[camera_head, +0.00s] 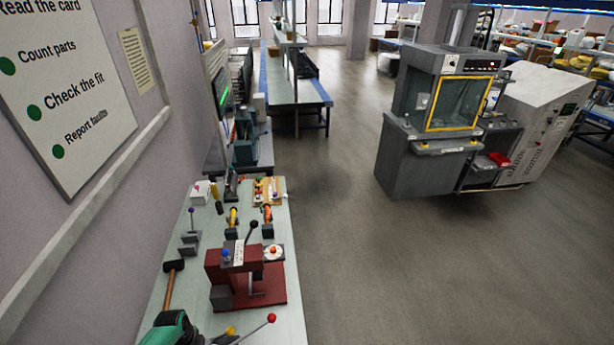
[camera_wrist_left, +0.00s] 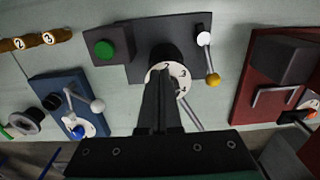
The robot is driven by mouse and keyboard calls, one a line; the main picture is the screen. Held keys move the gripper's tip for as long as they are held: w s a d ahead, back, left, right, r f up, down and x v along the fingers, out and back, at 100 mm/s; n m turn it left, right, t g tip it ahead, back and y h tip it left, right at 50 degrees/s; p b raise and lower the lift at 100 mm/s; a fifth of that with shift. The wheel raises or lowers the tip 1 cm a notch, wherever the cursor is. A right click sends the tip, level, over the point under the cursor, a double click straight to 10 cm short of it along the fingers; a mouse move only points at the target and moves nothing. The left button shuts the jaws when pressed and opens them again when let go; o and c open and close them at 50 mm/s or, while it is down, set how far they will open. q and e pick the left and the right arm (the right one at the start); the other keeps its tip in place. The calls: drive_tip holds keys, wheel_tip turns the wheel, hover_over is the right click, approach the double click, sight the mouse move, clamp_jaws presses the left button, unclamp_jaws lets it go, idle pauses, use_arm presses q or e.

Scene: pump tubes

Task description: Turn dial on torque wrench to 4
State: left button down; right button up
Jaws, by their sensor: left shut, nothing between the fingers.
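In the left wrist view, a white dial (camera_wrist_left: 182,73) with a black knob sits on a dark grey plate (camera_wrist_left: 137,68). The figures 2, 3 and 4 show around its rim. The 2 is at the top and the 4 at the lower right. I cannot see a pointer. My left gripper (camera_wrist_left: 164,82) is shut and empty, its fingertips over the dial's near part and hiding some of it. I cannot tell whether they touch the dial. My right gripper is in neither view.
The plate carries a green button (camera_wrist_left: 105,49) and a yellow ball (camera_wrist_left: 212,80). A blue fixture (camera_wrist_left: 59,96) stands left, a red fixture (camera_wrist_left: 264,77) right. In the head view, a hammer (camera_head: 170,285) lies near the bench's wall side. The floor aisle (camera_head: 340,230) is clear.

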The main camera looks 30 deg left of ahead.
use_arm(q)
drive_tip(key=shift+f, duration=0.3)
drive_tip(key=shift+w+d, duration=0.15)
drive_tip(key=shift+w, duration=0.1)
idle(0.5)
drive_tip(key=shift+w+a+b, duration=0.15)
drive_tip(key=shift+a+b, duration=0.05)
drive_tip(key=shift+b, duration=0.4)
drive_tip(key=shift+w+a, duration=0.15)
drive_tip(key=shift+w, duration=0.05)
drive_tip(key=shift+r, duration=0.1)
drive_tip(key=shift+s+a, duration=0.2)
drive_tip(key=shift+a, duration=0.1)
